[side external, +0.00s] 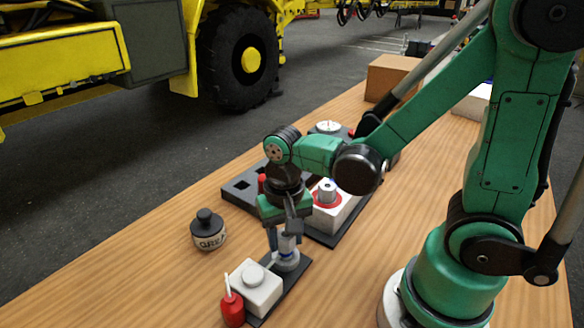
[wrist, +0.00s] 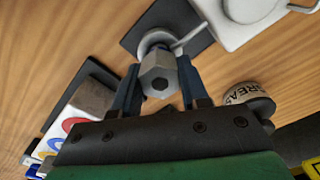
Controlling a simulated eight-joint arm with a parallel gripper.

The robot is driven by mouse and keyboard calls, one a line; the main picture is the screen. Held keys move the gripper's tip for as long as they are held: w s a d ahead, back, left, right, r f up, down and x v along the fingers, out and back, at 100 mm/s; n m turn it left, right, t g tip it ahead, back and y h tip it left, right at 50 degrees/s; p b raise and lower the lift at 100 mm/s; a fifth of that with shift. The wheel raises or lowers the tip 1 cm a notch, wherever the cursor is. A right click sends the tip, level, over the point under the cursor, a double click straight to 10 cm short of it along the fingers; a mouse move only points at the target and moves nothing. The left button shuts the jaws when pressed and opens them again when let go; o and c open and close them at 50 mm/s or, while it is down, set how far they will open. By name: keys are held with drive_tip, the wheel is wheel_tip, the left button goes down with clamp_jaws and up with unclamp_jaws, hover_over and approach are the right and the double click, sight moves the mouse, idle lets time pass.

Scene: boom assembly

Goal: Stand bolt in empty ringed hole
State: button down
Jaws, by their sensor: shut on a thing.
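My gripper (wrist: 158,90) is shut on a grey metal bolt with a hexagonal head (wrist: 157,75). The bolt is between two blue fingers and looks roughly upright. In the side view my gripper (side external: 284,243) is low, above or at a round grey piece (side external: 288,263) on a dark plate. That piece also shows beyond the bolt in the wrist view (wrist: 153,39). I cannot tell whether the bolt touches it. A white block with a red ring (side external: 323,206) carries another grey upright part. Red and blue rings (wrist: 72,125) show in the wrist view. No empty ringed hole is clearly visible.
A grease jar (side external: 208,230) stands to the left. A dark tray with holes (side external: 237,186) lies behind. The wooden table's left side is clear.

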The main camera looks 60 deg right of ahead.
drive_tip(key=shift+r, duration=3)
drive_tip(key=shift+r, duration=0.2)
wheel_tip(320, 180, up, 10)
drive_tip(key=w+d+m, duration=0.2)
drive_tip(key=d+m, duration=0.2)
drive_tip(key=d, duration=0.7)
drive_tip(key=s+d+m, duration=0.2)
drive_tip(key=d, duration=0.6)
drive_tip(key=shift+s+d+f, duration=0.15)
drive_tip(key=shift+f, duration=2.4)
drive_tip(key=shift+s+d+f, duration=0.1)
drive_tip(key=shift+f, duration=2.4)
drive_tip(key=shift+f, duration=0.8)
